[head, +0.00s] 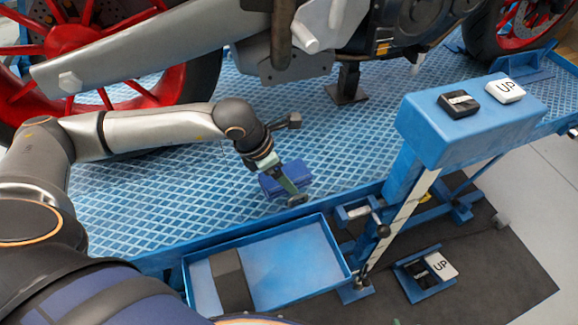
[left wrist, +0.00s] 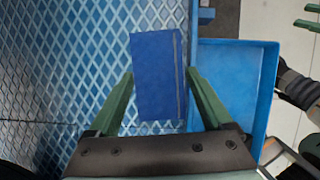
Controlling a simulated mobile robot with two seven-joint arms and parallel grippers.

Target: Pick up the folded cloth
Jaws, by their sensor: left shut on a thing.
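The folded cloth (head: 270,185) is a dark blue, flat rectangular bundle over the light blue patterned lift platform (head: 150,215). My left gripper (head: 289,184) reaches down from the left and is shut on the cloth. In the left wrist view, the cloth (left wrist: 157,75) sits between the two green fingers (left wrist: 160,90), with a pale line along its right side. I cannot tell whether it touches the platform. The tips of my right gripper (left wrist: 310,16) show at the top right of that view, apart and empty. The right gripper is outside the head view.
A blue tray (head: 290,270) with a dark grey band across its left part stands in front of the platform. A blue post (head: 420,150) with black and white "UP" pieces stands at right. The motorcycle (head: 345,40), with red wheels, is behind my left arm.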

